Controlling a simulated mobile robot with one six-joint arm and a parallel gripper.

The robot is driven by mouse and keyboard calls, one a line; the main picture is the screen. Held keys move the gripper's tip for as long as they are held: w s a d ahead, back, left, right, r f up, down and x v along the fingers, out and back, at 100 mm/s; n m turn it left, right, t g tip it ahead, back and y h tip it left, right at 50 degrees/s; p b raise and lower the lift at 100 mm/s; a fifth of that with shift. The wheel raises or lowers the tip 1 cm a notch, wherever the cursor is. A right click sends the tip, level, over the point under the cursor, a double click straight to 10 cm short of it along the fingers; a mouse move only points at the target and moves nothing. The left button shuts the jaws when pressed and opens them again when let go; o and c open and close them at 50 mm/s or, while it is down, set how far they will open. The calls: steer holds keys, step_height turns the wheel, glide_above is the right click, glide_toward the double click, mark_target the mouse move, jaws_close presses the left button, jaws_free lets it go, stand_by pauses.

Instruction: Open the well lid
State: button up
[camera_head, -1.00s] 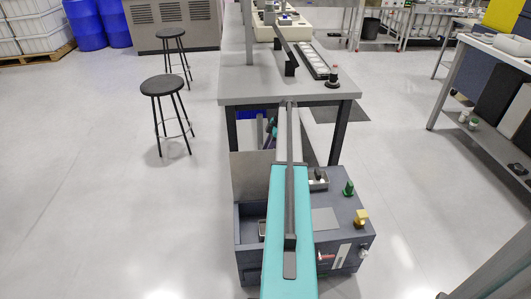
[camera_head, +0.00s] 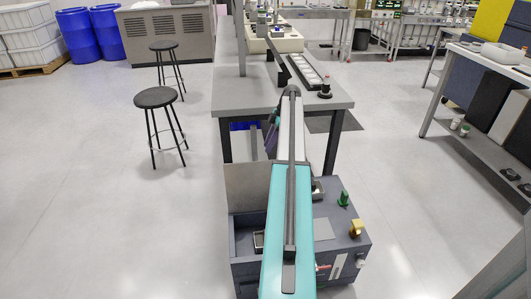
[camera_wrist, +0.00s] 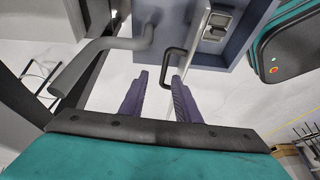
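A flat grey panel (camera_head: 247,186), which looks like the well lid, stands upright at the rear left of the dark grey box. An open recess (camera_head: 247,222) lies in front of it. In the wrist view, a black loop handle (camera_wrist: 172,66) sits just beyond my fingertips, next to a thin pale edge that seems to be the panel seen edge-on. My gripper (camera_wrist: 159,76) has two purple fingers, spread apart, with the handle near the gap between their tips. I see no firm grip on it. In the head view my teal arm hides part of the box.
The box top carries a green knob (camera_head: 343,198) and a yellow knob (camera_head: 356,228). A grey bench (camera_head: 240,98) stands close behind, with a black tray (camera_head: 308,72) on it. Two stools (camera_head: 157,97) stand left.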

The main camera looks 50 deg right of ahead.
steer(key=shift+v, duration=1.6)
